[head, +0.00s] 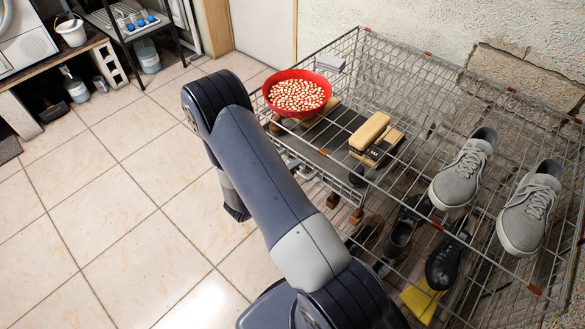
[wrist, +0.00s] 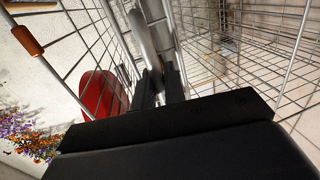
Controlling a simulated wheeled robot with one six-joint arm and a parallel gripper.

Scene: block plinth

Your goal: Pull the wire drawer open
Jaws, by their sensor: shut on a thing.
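The wire drawer (head: 345,186) is a grey wire basket in the left part of the wire rack, below the rack's top. Its near side faces my arm, and a dark flat panel shows inside it. My gripper (wrist: 161,88) is shut on a grey bar of the drawer front in the wrist view. The bar runs up between the two dark fingers, with wire mesh on both sides. In the head view my arm hides most of the gripper and the grip. How far the drawer stands out is hard to tell.
A red bowl (head: 297,93) of pale beans sits on the rack's left end, close to my arm. Brushes (head: 371,133) lie to its right. Grey shoes (head: 463,168) stand on top, dark shoes (head: 443,262) below. Open tiled floor (head: 130,200) lies to the left.

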